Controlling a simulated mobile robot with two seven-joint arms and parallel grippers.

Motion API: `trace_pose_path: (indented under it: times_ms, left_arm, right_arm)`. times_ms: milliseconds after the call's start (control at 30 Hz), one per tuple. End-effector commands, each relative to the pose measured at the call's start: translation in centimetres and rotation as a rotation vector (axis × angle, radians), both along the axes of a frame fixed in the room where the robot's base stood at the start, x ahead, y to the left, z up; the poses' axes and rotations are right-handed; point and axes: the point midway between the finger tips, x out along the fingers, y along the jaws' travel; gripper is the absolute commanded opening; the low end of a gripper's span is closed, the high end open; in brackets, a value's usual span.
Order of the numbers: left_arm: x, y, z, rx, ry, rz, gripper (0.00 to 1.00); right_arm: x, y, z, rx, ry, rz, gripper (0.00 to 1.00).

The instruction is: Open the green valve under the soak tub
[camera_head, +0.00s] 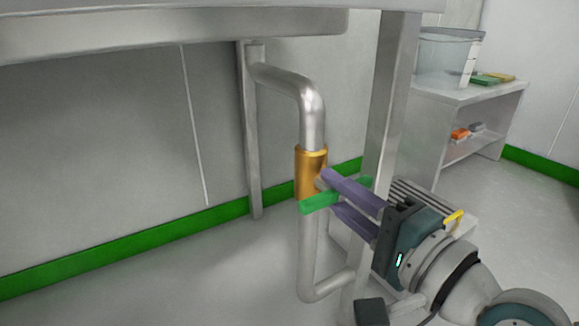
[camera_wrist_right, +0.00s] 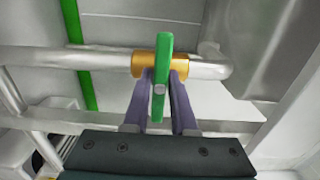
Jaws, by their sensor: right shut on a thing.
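The green valve handle (camera_head: 322,203) sits on a brass valve body (camera_head: 311,165) in the grey drain pipe (camera_head: 312,112) under the tub (camera_head: 170,35). In the head view the handle lies across the pipe. My right gripper (camera_head: 335,190) reaches in from the lower right, with its purple fingers around the handle. In the right wrist view the green handle (camera_wrist_right: 160,85) stands between the two fingers (camera_wrist_right: 158,95), crosswise to the pipe and over the brass body (camera_wrist_right: 146,65). The right gripper is shut on the handle. My left gripper is not in view.
A steel tub leg (camera_head: 388,100) stands just behind my right gripper. A white shelf unit (camera_head: 465,110) at the back right holds a clear bin (camera_head: 445,58) and small coloured items. The floor at the lower left is clear.

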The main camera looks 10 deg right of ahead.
Motion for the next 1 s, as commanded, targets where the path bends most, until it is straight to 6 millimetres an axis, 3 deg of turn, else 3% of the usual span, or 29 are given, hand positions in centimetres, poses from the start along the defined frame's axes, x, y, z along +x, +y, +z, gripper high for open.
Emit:
trace_pose_path:
  times_ms: [567, 1000]
  left_arm:
    - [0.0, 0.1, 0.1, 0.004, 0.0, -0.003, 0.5]
    - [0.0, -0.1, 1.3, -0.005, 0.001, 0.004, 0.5]
  right_arm:
    - [0.0, 0.0, 0.1, -0.02, -0.007, 0.0, 0.0]
    - [0.0, 0.0, 0.2, -0.279, -0.101, -0.001, 0.0]
